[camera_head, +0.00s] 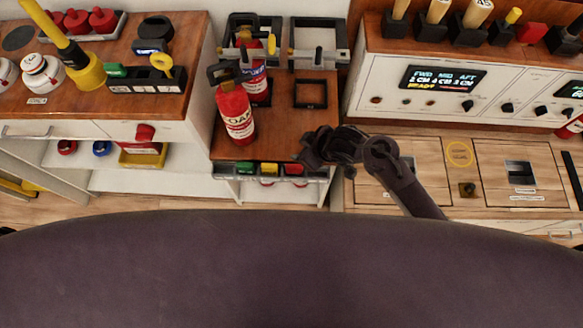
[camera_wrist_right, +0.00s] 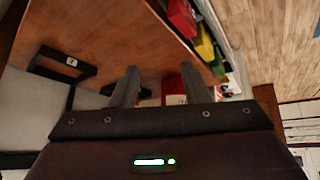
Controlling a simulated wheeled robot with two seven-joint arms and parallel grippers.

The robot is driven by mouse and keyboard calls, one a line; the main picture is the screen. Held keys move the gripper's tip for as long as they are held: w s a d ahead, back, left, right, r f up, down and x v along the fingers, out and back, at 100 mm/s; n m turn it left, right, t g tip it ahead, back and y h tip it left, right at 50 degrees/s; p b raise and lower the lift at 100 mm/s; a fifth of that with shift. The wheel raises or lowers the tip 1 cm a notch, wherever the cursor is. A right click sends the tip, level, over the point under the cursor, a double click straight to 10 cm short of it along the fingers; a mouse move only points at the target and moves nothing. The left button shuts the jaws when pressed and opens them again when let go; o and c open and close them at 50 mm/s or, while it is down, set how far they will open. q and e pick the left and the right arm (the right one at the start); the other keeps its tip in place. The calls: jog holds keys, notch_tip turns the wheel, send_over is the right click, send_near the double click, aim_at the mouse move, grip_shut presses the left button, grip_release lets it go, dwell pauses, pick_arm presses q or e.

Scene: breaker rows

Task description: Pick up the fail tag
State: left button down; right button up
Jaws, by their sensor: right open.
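A narrow tray (camera_head: 222,171) along the front edge of the middle wooden counter holds a green tag (camera_head: 244,169), a yellow tag (camera_head: 269,169) and a red tag (camera_head: 294,169). Any lettering on them is too small to read, so I cannot confirm which is the fail tag. In the right wrist view the red tag (camera_wrist_right: 181,17), yellow tag (camera_wrist_right: 204,47) and green tag (camera_wrist_right: 217,64) line the counter edge. My right gripper (camera_head: 308,152) is above the counter's front right corner, close to the red tag. Its fingers (camera_wrist_right: 160,82) are apart and empty. My left gripper is not in view.
Red extinguishers (camera_head: 236,112) stand on the counter's left side, with a black square frame (camera_head: 310,106) behind my right gripper. A control panel cabinet (camera_head: 390,83) stands at right. The counter's middle is bare wood.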

aim_at(295, 166)
jog(key=f+n+g, duration=0.1)
jog(key=f+n, duration=0.1)
jog(key=s+a+f+n+g, duration=0.1)
jog(key=f+n, duration=0.1)
jog(key=f+n+g, duration=0.2)
jog(key=shift+s+a+h, duration=0.25)
jog(key=shift+s+h, duration=0.05)
jog(key=shift+h, duration=0.1)
jog(key=shift+r, duration=0.1)
dwell(0.3)
jog(key=shift+c, duration=0.3)
grip_shut()
